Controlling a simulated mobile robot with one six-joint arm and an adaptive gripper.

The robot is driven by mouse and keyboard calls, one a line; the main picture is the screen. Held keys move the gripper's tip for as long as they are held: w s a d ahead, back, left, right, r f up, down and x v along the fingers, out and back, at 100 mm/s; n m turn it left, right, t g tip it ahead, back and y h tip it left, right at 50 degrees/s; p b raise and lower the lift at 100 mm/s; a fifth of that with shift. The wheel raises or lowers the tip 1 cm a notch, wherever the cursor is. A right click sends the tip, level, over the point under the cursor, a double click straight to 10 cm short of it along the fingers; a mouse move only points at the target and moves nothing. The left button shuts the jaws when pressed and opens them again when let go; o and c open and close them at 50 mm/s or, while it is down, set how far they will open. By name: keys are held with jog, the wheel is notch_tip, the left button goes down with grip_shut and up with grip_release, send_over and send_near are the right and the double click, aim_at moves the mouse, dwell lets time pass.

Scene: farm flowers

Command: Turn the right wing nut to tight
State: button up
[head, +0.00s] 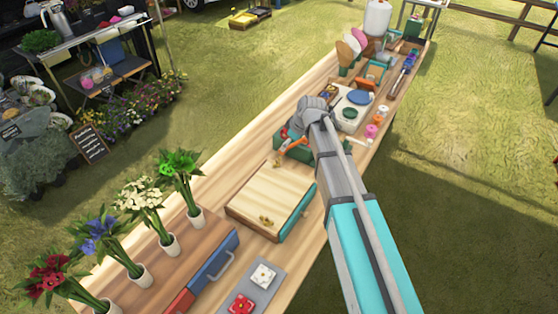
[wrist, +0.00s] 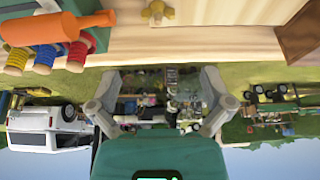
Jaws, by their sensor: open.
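A pale wooden board (head: 262,197) with a green edge lies on the long table. It carries two small brass wing nuts, one at its far end (head: 276,163) and one at its near end (head: 267,220). My gripper (head: 308,112) is beyond the board in the head view, apart from both nuts. In the wrist view my gripper (wrist: 158,82) has its fingers wide apart with nothing between them.
A green box (head: 292,152) with an orange-handled tool (wrist: 60,27) and coloured spools (wrist: 45,58) stands just beyond the board. A white tray (head: 350,117) lies beyond my gripper.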

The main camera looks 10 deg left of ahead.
aim_at(277, 161)
jog(key=shift+f, duration=0.2)
jog(key=b+x, duration=1.2)
jog(key=x, duration=0.1)
jog(key=shift+w+f+b, duration=0.1)
jog(key=shift+f+b, duration=0.1)
jog(key=shift+b, duration=0.2)
dwell(0.5)
